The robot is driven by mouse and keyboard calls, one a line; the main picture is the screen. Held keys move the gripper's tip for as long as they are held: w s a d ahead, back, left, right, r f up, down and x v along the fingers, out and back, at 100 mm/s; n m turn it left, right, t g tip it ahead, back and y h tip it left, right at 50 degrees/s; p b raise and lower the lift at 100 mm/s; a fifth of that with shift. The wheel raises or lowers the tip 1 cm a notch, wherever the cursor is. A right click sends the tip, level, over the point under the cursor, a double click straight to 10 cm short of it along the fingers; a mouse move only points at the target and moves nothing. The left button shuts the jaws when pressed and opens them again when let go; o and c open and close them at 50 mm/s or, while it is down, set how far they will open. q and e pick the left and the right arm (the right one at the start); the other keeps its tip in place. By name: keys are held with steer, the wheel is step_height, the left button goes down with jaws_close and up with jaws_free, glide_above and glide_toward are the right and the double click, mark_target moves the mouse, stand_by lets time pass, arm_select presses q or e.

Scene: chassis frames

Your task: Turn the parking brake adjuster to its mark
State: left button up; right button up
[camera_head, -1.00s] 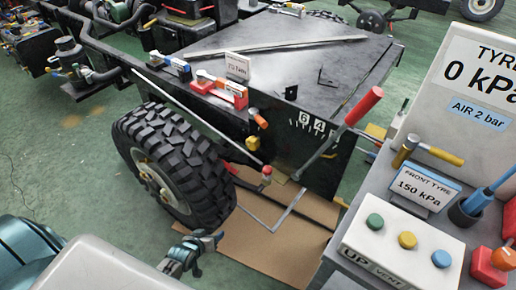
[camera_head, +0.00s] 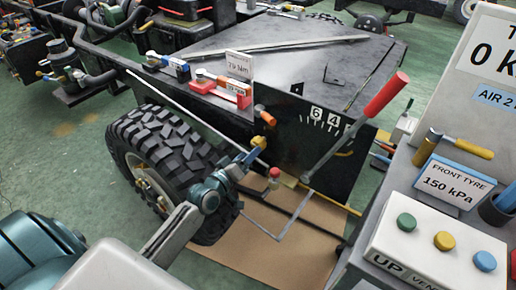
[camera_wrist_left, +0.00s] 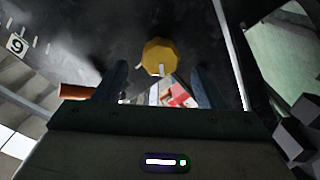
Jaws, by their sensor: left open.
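A yellow faceted knob (camera_head: 264,144), which looks like the adjuster, sits on the side of the black chassis box. In the left wrist view the knob (camera_wrist_left: 160,52) shows a pale line on its lower part. My left gripper (camera_head: 252,156) has its fingertips close by the knob and partly covers it. In the left wrist view my left gripper (camera_wrist_left: 163,78) is open, with the knob ahead between the fingers. Nothing is held, and I cannot tell whether they touch. A plate marked 9 (camera_wrist_left: 17,45) and pale ticks lie at the left there. My right gripper is not in view.
A lever with a red handle (camera_head: 386,95) leans from the box beside a numbered scale (camera_head: 325,118). An orange cylinder (camera_head: 266,117) sticks out just above the knob. A button console (camera_head: 430,235) stands at right.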

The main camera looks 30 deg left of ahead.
mark_target(260, 142)
arm_select(q)
steer(key=w, duration=0.4)
steer(key=w+b, duration=0.1)
steer(key=shift+w+d, duration=0.4)
steer(key=shift+c, duration=0.2)
steer(key=c, duration=0.9)
